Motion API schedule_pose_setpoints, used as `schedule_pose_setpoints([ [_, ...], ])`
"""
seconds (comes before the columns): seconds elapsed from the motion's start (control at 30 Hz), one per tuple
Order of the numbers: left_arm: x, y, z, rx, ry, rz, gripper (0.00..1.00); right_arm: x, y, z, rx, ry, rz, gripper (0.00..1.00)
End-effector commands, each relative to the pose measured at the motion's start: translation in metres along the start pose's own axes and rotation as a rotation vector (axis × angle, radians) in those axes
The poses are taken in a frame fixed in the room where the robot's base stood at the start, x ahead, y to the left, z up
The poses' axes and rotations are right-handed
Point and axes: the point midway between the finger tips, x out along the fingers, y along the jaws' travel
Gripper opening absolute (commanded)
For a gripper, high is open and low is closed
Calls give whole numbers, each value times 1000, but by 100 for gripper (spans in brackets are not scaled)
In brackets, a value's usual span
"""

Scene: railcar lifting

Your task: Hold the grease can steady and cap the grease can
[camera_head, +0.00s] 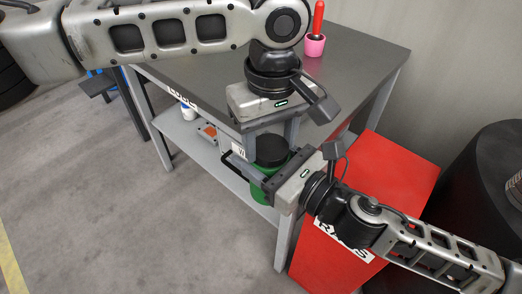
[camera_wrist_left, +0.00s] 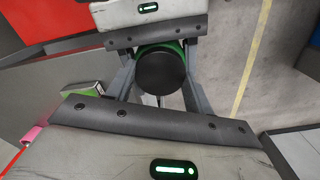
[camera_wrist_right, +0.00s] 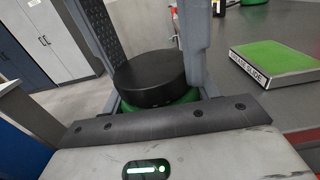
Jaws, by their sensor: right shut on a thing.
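The green grease can (camera_head: 258,193) is by the table's near corner, upright, partly hidden by my right gripper (camera_head: 258,173). That gripper is shut on the can from the right. The round black cap (camera_head: 271,149) is directly over the can's top. In the right wrist view the cap (camera_wrist_right: 150,78) is just above the green body (camera_wrist_right: 160,103); I cannot tell whether it is fully seated. My left gripper (camera_head: 271,143) points down from above, its open fingers either side of the cap. The cap also shows between these fingers in the left wrist view (camera_wrist_left: 160,72).
The grey table (camera_head: 350,60) carries a pink cup (camera_head: 314,46) with a red-handled tool. A flat green-topped block (camera_wrist_right: 275,57) lies on it. A lower shelf (camera_head: 200,140) holds small items. A red box (camera_head: 390,180) stands right, beside a dark drum (camera_head: 490,190).

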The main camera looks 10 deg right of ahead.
Motion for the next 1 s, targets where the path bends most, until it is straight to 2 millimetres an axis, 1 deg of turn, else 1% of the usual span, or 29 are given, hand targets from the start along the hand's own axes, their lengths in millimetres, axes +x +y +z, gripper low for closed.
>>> schedule_pose_setpoints([
  [0.03,0,0,0,0,0,-1,33,0,0,1,-1,-3,0,0],
  [0.07,0,0,0,0,0,-1,25,0,0,1,-1,-3,0,0],
  [0.2,0,0,0,26,-1,-1,24,0,0,1,-1,-2,0,0],
  [0.33,0,0,0,187,-2,0,24,0,0,1,-1,-2,0,0],
  [0.43,0,0,0,277,-2,-1,24,0,0,1,-1,-2,-1,0],
  [0.7,0,0,0,296,1,-1,24,0,0,1,-1,-2,-1,0],
  [0.73,0,0,0,296,1,-1,54,0,0,1,-1,-2,-1,0],
  [0.77,0,0,0,295,1,-1,63,0,0,1,-1,-2,-1,0],
  [0.8,0,0,0,295,1,-1,74,0,0,1,-1,-2,-1,0],
  [1.0,0,0,0,296,0,1,74,0,0,1,0,-3,1,0],
])
